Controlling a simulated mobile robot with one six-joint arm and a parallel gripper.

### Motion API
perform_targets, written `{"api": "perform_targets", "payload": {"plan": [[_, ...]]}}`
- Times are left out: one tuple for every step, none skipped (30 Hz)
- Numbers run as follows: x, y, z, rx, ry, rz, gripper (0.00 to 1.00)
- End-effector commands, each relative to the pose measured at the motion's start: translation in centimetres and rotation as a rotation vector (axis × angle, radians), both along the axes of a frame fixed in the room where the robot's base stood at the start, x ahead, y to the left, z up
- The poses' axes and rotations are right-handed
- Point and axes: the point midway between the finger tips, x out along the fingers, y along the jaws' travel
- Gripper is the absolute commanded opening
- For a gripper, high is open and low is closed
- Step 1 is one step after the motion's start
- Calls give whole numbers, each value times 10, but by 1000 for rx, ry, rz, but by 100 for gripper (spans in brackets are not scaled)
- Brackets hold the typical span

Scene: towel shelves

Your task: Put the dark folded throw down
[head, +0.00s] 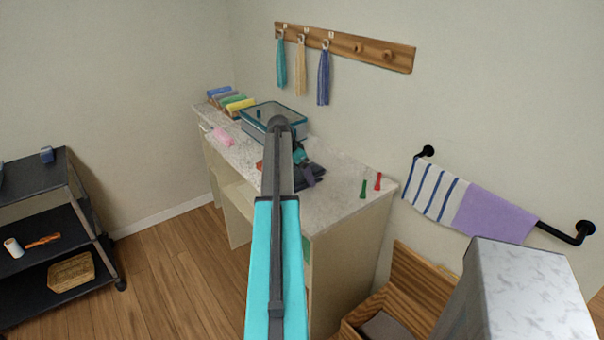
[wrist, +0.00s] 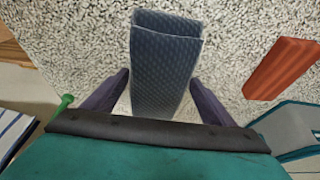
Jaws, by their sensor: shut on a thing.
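The dark folded throw (wrist: 163,62) is a blue-grey, textured bundle between the two purple fingers of my gripper (wrist: 160,80) in the wrist view. My gripper is shut on it, over the speckled countertop (wrist: 70,40). In the head view my arm reaches over the counter (head: 335,200), and the dark throw (head: 316,171) shows just right of the arm beside my gripper (head: 302,160). I cannot tell whether the throw touches the counter. The arm hides part of this area.
A red-orange folded item (wrist: 282,68) lies right of the throw in the wrist view. A clear teal-rimmed bin (head: 262,113) stands behind on the counter. Green (head: 363,189) and red (head: 378,181) pegs stand at the right, a pink item (head: 223,137) at the left. Bare counter lies between throw and pegs.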

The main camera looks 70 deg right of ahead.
Motion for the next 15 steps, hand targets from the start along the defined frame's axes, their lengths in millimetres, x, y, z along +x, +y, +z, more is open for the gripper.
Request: {"api": "perform_targets", "payload": {"plan": [[0, 0, 0, -1, 1, 0, 47], [0, 0, 0, -1, 0, 0, 47], [0, 0, -1, -1, 0, 0, 47], [0, 0, -1, -1, 0, 0, 47], [0, 0, -1, -1, 0, 0, 47], [0, 0, 0, -1, 0, 0, 47], [0, 0, 0, -1, 0, 0, 47], [0, 0, 0, -1, 0, 0, 47], [0, 0, -1, -1, 0, 0, 47], [0, 0, -1, -1, 0, 0, 47], [0, 0, -2, -1, 0, 0, 47], [0, 0, -3, -1, 0, 0, 47], [0, 0, -3, -1, 0, 0, 47], [0, 0, -4, 0, 0, 0, 81], [0, 0, -3, 0, 0, 0, 88]]}}
